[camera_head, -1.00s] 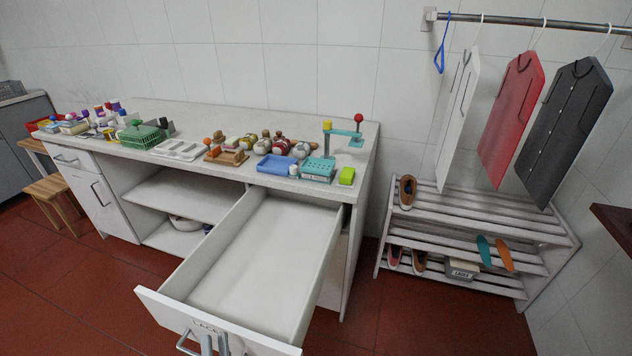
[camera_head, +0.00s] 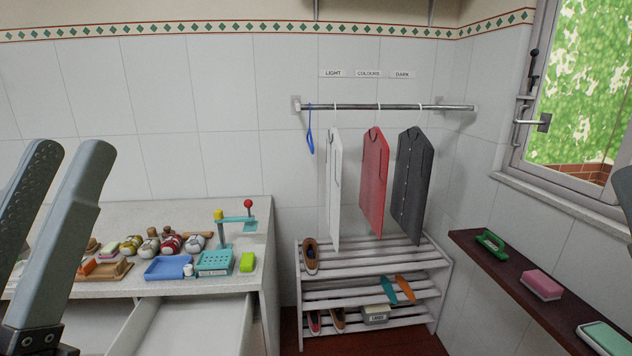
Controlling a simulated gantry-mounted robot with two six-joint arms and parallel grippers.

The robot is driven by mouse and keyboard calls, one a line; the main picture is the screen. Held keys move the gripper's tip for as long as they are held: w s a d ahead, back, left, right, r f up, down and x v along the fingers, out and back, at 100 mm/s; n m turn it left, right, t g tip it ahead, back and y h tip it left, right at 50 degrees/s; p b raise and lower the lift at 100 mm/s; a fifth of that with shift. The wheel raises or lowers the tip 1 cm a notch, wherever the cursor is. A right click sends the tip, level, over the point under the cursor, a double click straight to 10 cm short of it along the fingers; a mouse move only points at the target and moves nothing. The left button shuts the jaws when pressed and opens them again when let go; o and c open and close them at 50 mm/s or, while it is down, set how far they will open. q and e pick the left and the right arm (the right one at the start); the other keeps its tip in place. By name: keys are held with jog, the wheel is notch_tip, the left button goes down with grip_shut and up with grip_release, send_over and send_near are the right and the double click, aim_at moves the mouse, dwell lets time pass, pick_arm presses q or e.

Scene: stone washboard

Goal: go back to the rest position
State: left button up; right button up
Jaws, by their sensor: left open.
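My left gripper (camera_head: 62,185) rises at the left edge of the head view, its two long grey fingers apart with nothing between them. It stands in front of the left part of the counter. A dark piece at the right edge (camera_head: 624,192) may be part of my right gripper; too little of it shows to tell its state. The drawer (camera_head: 190,322) under the counter is pulled out, and the part of its inside that shows is empty. Its front is out of view below.
Garments hang on a rail (camera_head: 385,107) above a white shoe rack (camera_head: 365,285). A dark shelf (camera_head: 530,300) holds brushes and soap-like blocks at the right, below a window (camera_head: 575,95).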

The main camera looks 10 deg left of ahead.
notch_tip(320, 180, up, 38)
jog(key=p, duration=3.8)
jog(key=shift+f, duration=0.1)
notch_tip(320, 180, down, 48)
jog(key=b, duration=4.8)
jog(key=shift+r, duration=0.2)
